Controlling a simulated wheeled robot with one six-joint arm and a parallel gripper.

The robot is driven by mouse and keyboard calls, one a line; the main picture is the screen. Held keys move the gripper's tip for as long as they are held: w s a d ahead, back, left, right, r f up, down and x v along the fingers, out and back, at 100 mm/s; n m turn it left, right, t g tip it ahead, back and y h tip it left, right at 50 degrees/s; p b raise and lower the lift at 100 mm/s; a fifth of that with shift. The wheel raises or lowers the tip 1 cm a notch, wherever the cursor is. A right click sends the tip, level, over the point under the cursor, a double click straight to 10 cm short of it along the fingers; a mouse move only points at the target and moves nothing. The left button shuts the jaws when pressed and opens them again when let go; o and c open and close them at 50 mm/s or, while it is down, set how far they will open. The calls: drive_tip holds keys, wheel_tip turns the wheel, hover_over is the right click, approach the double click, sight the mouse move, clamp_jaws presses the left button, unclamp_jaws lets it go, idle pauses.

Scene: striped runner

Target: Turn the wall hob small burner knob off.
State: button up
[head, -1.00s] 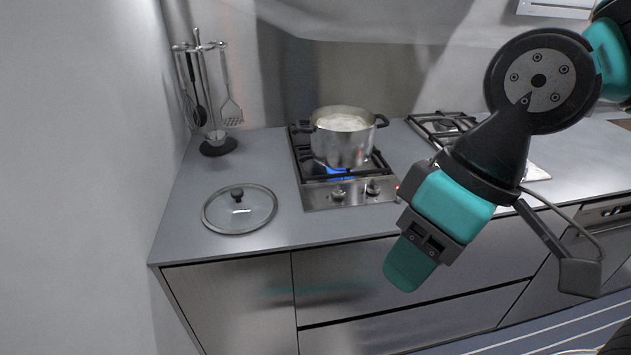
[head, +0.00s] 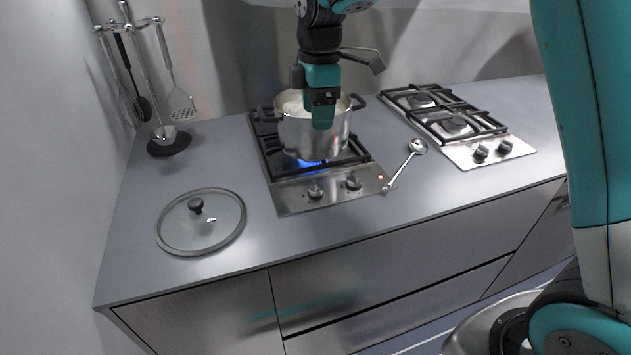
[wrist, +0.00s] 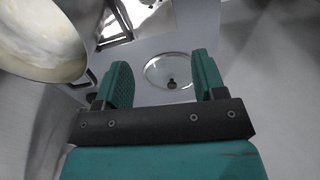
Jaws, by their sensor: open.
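The left hob (head: 330,196), nearer the left wall, has two knobs on its steel front panel: a left knob (head: 316,191) and a right knob (head: 353,183). I cannot tell which knob serves the small burner. A blue flame (head: 310,163) burns under the steel pot (head: 312,138) on this hob. A small red light (head: 381,177) glows at the panel's right end. My gripper (head: 322,120) is in front of the pot in the head view, apart from the knobs. In the wrist view my gripper (wrist: 163,72) is open and empty, with the panel (wrist: 128,20) beyond it.
A glass lid (head: 202,221) lies on the counter at left. A utensil stand (head: 168,145) is by the wall. A spoon (head: 406,163) lies between the hobs. A second hob (head: 455,125) is at right. The counter's front strip is clear.

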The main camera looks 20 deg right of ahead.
drive_tip(key=w+f+n, duration=0.1)
drive_tip(key=w+f, duration=0.1)
drive_tip(key=p, duration=0.3)
approach(316, 183)
drive_tip(key=f, duration=0.9)
drive_tip(key=shift+w+a, duration=0.1)
drive_tip(key=shift+a, duration=0.1)
